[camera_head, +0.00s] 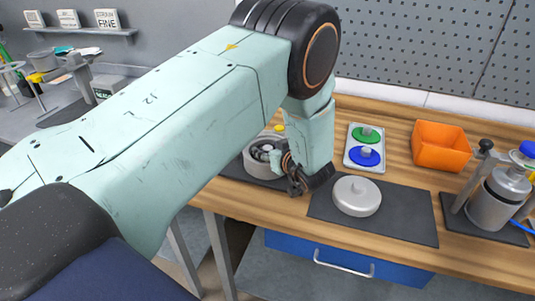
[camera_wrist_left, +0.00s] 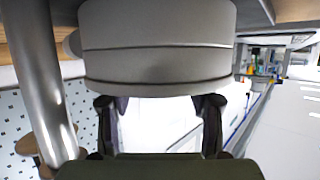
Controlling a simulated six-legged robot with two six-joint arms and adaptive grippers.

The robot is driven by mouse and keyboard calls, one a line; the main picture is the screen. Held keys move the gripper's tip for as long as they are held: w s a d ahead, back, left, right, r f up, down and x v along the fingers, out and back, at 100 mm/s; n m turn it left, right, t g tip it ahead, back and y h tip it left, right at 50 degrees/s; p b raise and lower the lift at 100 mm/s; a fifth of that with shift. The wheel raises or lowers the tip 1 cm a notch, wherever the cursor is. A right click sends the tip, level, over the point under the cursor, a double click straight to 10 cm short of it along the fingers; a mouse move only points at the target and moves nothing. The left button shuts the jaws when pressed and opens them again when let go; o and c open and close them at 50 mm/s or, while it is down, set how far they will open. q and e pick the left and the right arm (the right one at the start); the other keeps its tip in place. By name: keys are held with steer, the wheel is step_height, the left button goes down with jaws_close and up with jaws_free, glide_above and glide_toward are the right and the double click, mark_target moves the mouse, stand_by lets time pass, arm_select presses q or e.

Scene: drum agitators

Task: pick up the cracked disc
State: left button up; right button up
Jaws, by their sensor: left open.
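I cannot make out a crack on any disc. A green disc (camera_head: 366,135) and a blue disc (camera_head: 365,157) lie in a white tray (camera_head: 351,163) on the bench. A pale round lid-like piece (camera_head: 357,196) with a small knob lies on a dark mat. My left gripper (camera_head: 297,184) is beside an open grey drum (camera_head: 256,165), partly hiding it and what is inside. In the left wrist view my left gripper (camera_wrist_left: 158,112) has its fingers apart with nothing seen between them. A large grey rounded body (camera_wrist_left: 158,45) fills the top there.
An orange bin (camera_head: 440,146) stands at the back right of the wooden bench. A metal canister in a clamp stand (camera_head: 491,205) is at the far right. A blue drawer (camera_head: 340,258) is under the front edge. The dark mat (camera_head: 408,215) has free room right of the lid.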

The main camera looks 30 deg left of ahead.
arm_select(q)
steer(key=shift+f, duration=0.1)
steer(key=shift+c, duration=0.4)
steer(key=shift+d, duration=0.15)
steer(key=c, duration=0.4)
jaws_close()
